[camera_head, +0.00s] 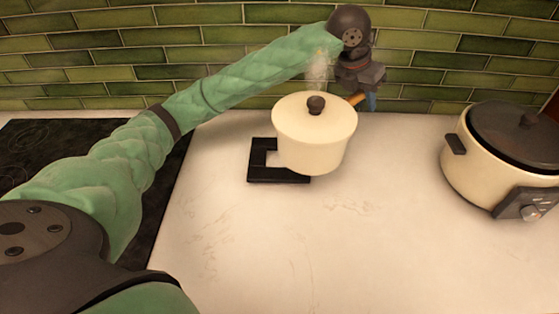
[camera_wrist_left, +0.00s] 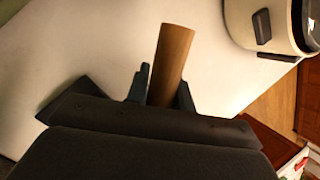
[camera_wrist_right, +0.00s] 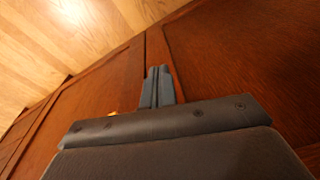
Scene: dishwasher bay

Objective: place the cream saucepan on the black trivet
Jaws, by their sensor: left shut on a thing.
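The cream saucepan (camera_head: 313,140), lidded with a dark knob, is upright in the head view. It overlaps the right part of the black trivet (camera_head: 255,176), a square frame on the white counter; the trivet's left side and front edge show. I cannot tell whether the pan touches it. My left gripper (camera_head: 370,100) is behind and right of the pan, shut on its wooden handle (camera_head: 356,99). The handle (camera_wrist_left: 174,55) also shows between the fingers in the left wrist view. My right gripper (camera_wrist_right: 160,87) is shut and empty, before brown wood panels.
A cream cooker with a dark lid (camera_head: 510,135) stands on the counter at the right. A black hob (camera_head: 30,150) lies at the left, partly behind my left arm. Green tiles (camera_head: 450,50) close off the back. The counter in front (camera_head: 350,240) is clear.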

